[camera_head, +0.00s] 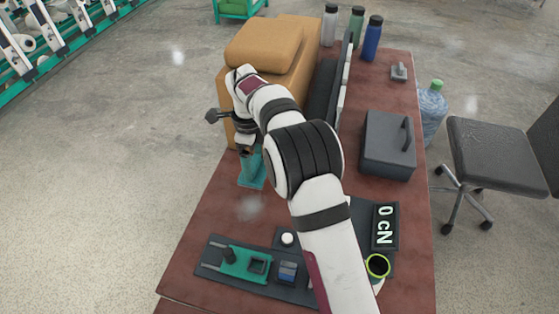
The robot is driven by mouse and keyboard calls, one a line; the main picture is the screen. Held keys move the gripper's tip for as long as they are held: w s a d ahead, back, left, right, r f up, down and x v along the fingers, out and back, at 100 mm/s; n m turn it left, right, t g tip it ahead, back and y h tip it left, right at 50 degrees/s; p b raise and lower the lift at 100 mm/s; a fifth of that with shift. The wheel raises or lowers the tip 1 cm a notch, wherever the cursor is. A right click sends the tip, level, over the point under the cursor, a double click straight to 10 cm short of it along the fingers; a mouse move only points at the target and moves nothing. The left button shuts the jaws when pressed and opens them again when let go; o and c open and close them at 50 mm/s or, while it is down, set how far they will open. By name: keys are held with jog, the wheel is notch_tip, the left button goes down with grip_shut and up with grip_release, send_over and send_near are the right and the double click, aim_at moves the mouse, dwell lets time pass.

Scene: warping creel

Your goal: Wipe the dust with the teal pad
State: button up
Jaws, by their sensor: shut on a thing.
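My gripper (246,149) points down over the left side of the red-brown table. It is shut on the teal pad (252,172), which is upright with a flat base at or just above the tabletop. The fingertips are partly hidden by my arm. A pale grey dust patch (249,207) lies on the table a little nearer than the pad, apart from it.
A dark mat (215,270) with a teal fixture (245,263) lies at the near edge. Tan boxes (265,45) stand behind the gripper. A dark case (388,145), a display reading "0 cN" (385,226) and a yellow-rimmed cup (377,265) are right of my arm.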

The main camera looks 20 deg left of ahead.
jog(key=shift+f, duration=3.3)
jog(key=shift+s+f, duration=0.4)
jog(key=shift+f, duration=0.25)
jog(key=shift+c, duration=0.7)
jog(key=shift+s+f, duration=0.1)
jog(key=shift+s, duration=4.8)
jog(key=shift+w, duration=5.25)
jog(key=shift+s+d, duration=0.15)
jog(key=shift+s, duration=5.15)
jog(key=shift+w, duration=5.4)
jog(key=shift+r, duration=4.2)
